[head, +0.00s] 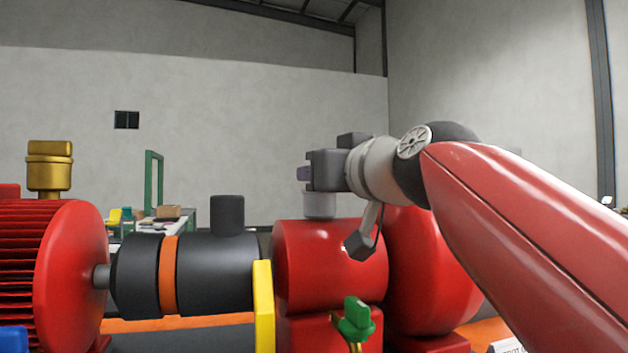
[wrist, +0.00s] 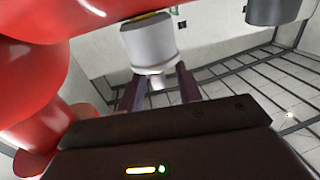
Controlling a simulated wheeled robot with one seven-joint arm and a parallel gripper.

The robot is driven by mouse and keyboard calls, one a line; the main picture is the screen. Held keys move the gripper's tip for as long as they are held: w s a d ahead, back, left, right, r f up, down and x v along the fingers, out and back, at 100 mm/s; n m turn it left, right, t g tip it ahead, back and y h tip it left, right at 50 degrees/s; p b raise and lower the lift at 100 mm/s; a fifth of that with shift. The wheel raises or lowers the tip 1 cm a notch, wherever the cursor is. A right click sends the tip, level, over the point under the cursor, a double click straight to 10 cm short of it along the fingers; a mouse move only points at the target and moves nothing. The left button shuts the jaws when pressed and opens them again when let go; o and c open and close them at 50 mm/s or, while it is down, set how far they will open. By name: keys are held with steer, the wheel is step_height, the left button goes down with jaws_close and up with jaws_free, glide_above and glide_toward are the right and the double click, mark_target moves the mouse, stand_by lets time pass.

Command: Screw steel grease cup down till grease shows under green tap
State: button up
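The steel grease cup (head: 320,207) stands on the red bearing housing (head: 330,262) in the head view. In the wrist view the cup (wrist: 149,47) appears upside down, with a narrower stub between the finger tips. My gripper (head: 304,173) is at the cup's upper end in the head view. In the wrist view its two dark fingers (wrist: 158,90) are spread, with visible gaps beside the stub. The green tap (head: 355,320) is low on the front of the housing. A yellowish piece shows under it; I cannot tell whether it is brass or grease.
A brass cup (head: 50,168) stands on the finned red motor (head: 60,270) at left. A black cup (head: 227,215) stands on the dark coupling (head: 215,272). A yellow plate (head: 263,305) is left of the housing. A green-framed bench (head: 150,218) is behind.

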steer(key=shift+b+v, duration=0.35)
steer(key=shift+v, duration=2)
steer(key=shift+d+f, duration=0.1)
